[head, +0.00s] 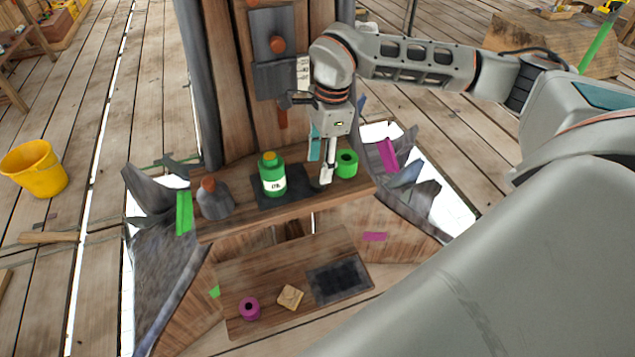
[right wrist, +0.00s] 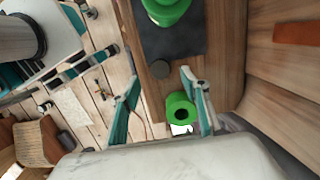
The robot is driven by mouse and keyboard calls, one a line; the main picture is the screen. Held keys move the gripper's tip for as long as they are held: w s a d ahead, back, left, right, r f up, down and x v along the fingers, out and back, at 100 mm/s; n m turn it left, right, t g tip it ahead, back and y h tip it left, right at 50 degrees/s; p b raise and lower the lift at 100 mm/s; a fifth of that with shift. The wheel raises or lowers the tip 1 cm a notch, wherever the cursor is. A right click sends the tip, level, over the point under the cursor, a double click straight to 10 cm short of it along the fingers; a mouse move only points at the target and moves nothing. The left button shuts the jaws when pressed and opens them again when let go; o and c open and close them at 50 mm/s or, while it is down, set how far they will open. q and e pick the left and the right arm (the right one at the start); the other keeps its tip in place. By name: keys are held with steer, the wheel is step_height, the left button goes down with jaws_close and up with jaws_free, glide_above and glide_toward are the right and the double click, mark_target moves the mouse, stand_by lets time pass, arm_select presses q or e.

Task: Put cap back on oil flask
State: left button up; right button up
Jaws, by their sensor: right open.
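The green oil flask (head: 273,180) stands upright on a dark mat on the wooden shelf, with a pale label and a yellowish neck top. Part of it shows at the top of the right wrist view (right wrist: 167,10). A small dark round piece, which looks like the cap (right wrist: 160,68), lies by the mat's edge; in the head view it is mostly lost near my fingertips. My right gripper (head: 322,162) points down above the shelf, right of the flask, open and empty. In the wrist view its fingers (right wrist: 163,102) spread on either side, with the cap beyond them. My left gripper is not in view.
A green ring-shaped roll (head: 346,164) sits just right of my gripper. A grey bottle (head: 214,200) with a brown top stands left of the flask. A lower board (head: 255,280) carries a magenta roll (head: 249,308), a tan block (head: 290,297) and a dark tray (head: 340,281).

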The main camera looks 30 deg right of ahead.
mark_target(318, 181)
steer(key=f, duration=0.5)
steer(key=shift+a+f, duration=0.1)
steer(key=shift+a, duration=0.1)
steer(key=shift+c, duration=0.4)
steer(key=c, duration=0.7)
